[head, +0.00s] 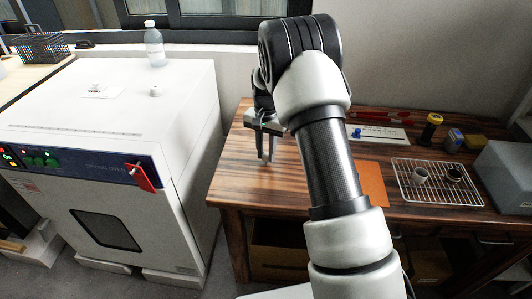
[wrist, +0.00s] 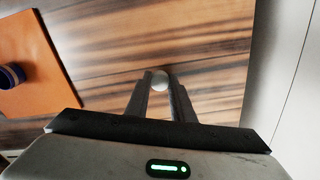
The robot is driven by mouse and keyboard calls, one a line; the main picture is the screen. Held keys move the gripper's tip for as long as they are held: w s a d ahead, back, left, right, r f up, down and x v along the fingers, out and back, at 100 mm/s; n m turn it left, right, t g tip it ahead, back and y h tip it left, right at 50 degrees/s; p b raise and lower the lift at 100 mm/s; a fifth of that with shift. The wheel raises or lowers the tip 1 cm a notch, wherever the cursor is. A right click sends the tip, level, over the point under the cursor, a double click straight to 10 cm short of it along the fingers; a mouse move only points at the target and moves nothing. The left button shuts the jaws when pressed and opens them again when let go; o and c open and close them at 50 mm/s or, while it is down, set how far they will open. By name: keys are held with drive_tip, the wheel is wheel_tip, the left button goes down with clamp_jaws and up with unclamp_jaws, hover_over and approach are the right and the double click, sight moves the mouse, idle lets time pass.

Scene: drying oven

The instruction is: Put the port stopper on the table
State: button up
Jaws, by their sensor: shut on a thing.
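My gripper (head: 266,158) points down over the left end of the wooden table (head: 235,165). In the wrist view my gripper (wrist: 160,84) is shut on the port stopper (wrist: 160,78), a small white round piece between the fingertips. The bare wood of the table (wrist: 130,45) lies below it. I cannot tell whether the stopper touches the table. The stopper cannot be made out in the head view.
The white drying oven (head: 100,110) stands left of the table, with a bottle (head: 155,45) on top. An orange mat (head: 373,185), a wire rack (head: 440,195) with small cups, and a grey box (head: 505,165) occupy the table's right side.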

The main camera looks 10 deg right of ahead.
drive_tip(key=shift+r, duration=0.1)
drive_tip(key=o, duration=1)
